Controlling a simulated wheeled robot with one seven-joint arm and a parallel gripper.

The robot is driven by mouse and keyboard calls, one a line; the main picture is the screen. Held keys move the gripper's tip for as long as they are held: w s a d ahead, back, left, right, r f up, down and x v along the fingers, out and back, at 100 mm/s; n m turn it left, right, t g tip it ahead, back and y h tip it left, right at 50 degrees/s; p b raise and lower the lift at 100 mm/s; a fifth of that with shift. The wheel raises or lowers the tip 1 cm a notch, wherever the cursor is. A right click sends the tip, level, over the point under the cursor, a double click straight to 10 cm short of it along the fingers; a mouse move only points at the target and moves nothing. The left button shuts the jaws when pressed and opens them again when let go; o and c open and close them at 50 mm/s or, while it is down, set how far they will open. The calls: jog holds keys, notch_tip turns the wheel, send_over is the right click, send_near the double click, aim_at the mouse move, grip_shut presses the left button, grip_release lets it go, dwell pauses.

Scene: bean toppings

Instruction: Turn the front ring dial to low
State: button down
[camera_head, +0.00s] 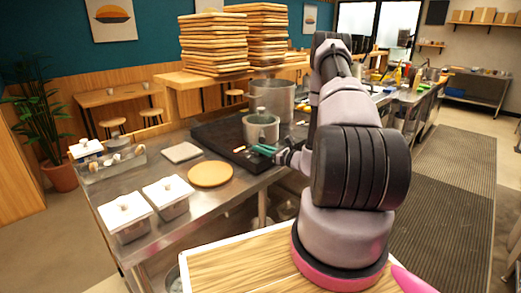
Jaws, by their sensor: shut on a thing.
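The black hob (212,133) is set in the steel counter, and a steel pot (262,132) stands on its front part. A larger steel pot (280,95) stands behind it. My gripper (262,150), with teal fingers, is low at the hob's front right, just in front of the smaller pot. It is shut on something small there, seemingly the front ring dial. The dial and its marks are hidden by the fingers or too small to read, so its setting cannot be told.
A short wooden-coloured piece (238,150) shows just left of the fingers. A round wooden board (210,174), a pale square slab (182,152) and lidded steel containers (168,196) stand on the counter. Stacked boards (213,45) sit on the shelf behind.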

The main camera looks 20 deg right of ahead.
jog(key=shift+n+g+y, duration=1.2)
jog(key=shift+n+y, duration=0.1)
jog(key=shift+y, duration=0.4)
jog(key=c, duration=0.8)
grip_release()
jog(key=shift+d, duration=0.1)
jog(key=v, duration=1)
jog(key=shift+s+d, duration=0.15)
jog(key=shift+d, duration=0.2)
